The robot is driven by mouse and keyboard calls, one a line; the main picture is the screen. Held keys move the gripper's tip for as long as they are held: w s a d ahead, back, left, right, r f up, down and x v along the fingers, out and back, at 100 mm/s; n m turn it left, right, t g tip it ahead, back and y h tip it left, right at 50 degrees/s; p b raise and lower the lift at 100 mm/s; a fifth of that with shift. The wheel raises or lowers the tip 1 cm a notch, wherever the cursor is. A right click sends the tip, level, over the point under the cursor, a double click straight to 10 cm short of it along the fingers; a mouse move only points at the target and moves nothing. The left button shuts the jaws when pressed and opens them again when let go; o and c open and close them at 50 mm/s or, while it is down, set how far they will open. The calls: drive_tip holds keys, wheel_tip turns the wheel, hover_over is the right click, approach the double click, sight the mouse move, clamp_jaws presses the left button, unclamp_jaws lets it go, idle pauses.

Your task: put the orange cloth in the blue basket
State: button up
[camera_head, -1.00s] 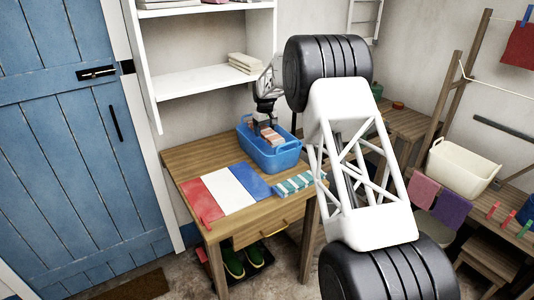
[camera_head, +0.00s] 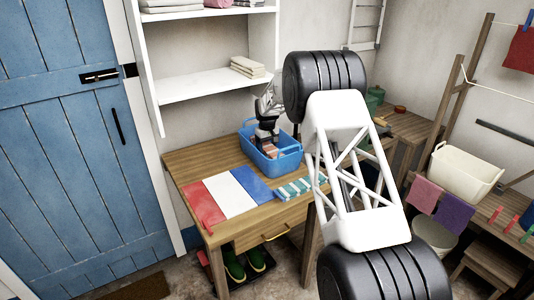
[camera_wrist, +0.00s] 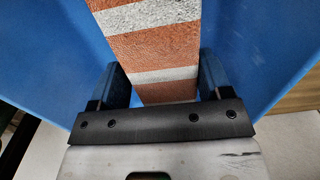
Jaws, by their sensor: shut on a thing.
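The blue basket (camera_head: 284,162) stands on the wooden table in the head view, near its back edge. My gripper (camera_head: 267,143) reaches down into the basket. The orange cloth (camera_wrist: 155,48), striped with pale grey, shows between the fingers in the wrist view. My gripper (camera_wrist: 158,88) is shut on the orange cloth there, with the blue basket's inside walls (camera_wrist: 45,50) on both sides. In the head view only a small part of the cloth (camera_head: 276,152) shows inside the basket; the rest is hidden by the gripper and the basket wall.
A red, white and blue panelled mat (camera_head: 231,194) lies on the table left of the basket. A teal and white striped cloth (camera_head: 295,190) lies in front of it. White shelves (camera_head: 210,86) stand behind. A cream tub (camera_head: 465,170) stands at the right.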

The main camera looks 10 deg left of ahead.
drive_tip(key=shift+f, duration=1.8)
drive_tip(key=shift+f, duration=0.15)
drive_tip(key=o, duration=0.9)
drive_tip(key=shift+o, duration=0.2)
drive_tip(key=shift+r, duration=6.15)
